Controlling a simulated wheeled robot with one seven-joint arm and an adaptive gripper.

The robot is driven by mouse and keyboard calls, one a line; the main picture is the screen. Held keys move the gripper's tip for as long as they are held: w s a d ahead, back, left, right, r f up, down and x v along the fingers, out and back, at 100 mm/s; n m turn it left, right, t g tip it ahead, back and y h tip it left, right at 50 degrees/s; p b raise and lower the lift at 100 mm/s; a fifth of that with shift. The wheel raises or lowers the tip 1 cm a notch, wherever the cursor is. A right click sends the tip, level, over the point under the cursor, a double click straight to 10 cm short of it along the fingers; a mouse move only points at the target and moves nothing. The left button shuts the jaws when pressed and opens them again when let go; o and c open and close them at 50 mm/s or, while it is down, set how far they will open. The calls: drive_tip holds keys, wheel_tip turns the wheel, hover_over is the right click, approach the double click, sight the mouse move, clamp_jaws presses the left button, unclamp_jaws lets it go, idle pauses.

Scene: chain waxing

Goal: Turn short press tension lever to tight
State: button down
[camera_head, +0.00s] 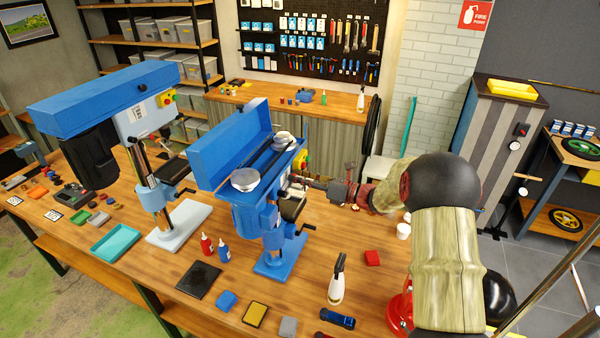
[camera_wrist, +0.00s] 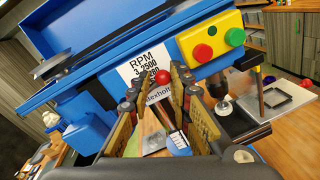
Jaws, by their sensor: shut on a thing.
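The short press (camera_head: 259,217) is blue, with its long top cover swung open, showing pulleys inside; it stands mid-bench in the head view. Its blue head (camera_wrist: 100,55) fills the upper left of the wrist view. My gripper (camera_head: 300,184) reaches it from the right. In the wrist view my gripper (camera_wrist: 158,80) has its fingers on either side of the tension lever's red ball knob (camera_wrist: 163,77), close in front of the white RPM label (camera_wrist: 146,66). The fingers are closed on the lever. The lever's shaft is mostly hidden, so its exact angle is unclear.
Red (camera_wrist: 202,53) and green (camera_wrist: 235,37) buttons sit right of the knob. A taller blue press (camera_head: 150,165) stands left. Red and blue bottles (camera_head: 215,250), a black plate (camera_head: 198,279), and a white bottle (camera_head: 336,282) are in front.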

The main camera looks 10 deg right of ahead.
wheel_tip(320, 180, down, 3)
drive_tip(key=m+p, duration=0.2)
drive_tip(key=m, duration=0.1)
drive_tip(key=shift+s+a+g, duration=0.1)
drive_tip(key=shift+g, duration=0.2)
drive_tip(key=shift+a+f+m+g+p, duration=0.15)
drive_tip(key=shift+f+m+p, duration=0.25)
drive_tip(key=shift+m+p, duration=0.3)
drive_tip(key=shift+d+f+m+g+p, duration=0.15)
drive_tip(key=shift+f+m+p, duration=0.3)
drive_tip(key=shift+m, duration=0.35)
drive_tip(key=shift+a, duration=0.1)
drive_tip(key=shift+r, duration=0.1)
drive_tip(key=c, duration=2.1)
unclamp_jaws()
drive_tip(key=o, duration=0.4)
drive_tip(key=shift+s+a+r, duration=0.1)
drive_tip(key=shift+s+r, duration=0.05)
drive_tip(key=shift+r, duration=0.05)
drive_tip(key=o, duration=0.4)
drive_tip(key=shift+r, duration=0.1)
drive_tip(key=shift+d, duration=0.25)
